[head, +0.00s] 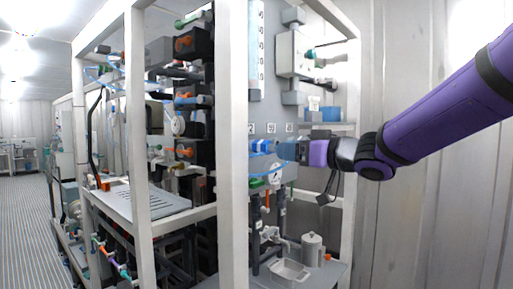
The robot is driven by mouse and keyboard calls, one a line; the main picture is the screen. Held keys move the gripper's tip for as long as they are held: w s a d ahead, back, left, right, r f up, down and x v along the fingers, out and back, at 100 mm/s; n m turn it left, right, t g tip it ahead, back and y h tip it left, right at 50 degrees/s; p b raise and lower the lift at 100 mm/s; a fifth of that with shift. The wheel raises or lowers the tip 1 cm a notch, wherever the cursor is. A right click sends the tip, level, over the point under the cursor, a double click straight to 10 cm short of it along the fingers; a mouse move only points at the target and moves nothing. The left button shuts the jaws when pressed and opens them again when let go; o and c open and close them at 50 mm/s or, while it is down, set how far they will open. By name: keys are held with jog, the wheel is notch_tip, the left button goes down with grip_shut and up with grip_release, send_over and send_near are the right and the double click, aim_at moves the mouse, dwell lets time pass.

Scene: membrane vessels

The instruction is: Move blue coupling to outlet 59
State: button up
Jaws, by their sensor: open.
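A blue coupling (262,146) sits at the front of a grey panel (268,95), just behind the white frame post. A thin blue hose loops below it. My gripper (279,150) reaches in from the right, with its jaws right at the coupling's right side. The jaws are open; whether they touch the coupling or stand around it is too small to tell. Small number labels (271,128) sit on the panel above the coupling. Their digits are too small to read surely, so I cannot tell which outlet is 59.
A white frame post (233,150) stands close on the left, and another post (350,200) stands below my arm. A grey pitcher (313,250) and a pale tray (289,272) stand on the lower shelf. A blue box (330,114) is above my gripper.

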aim_at(275, 148)
jog(key=shift+w+a, duration=0.1)
jog(key=shift+x, duration=4.4)
jog(key=shift+c, duration=0.2)
grip_shut()
jog(key=shift+v, duration=3)
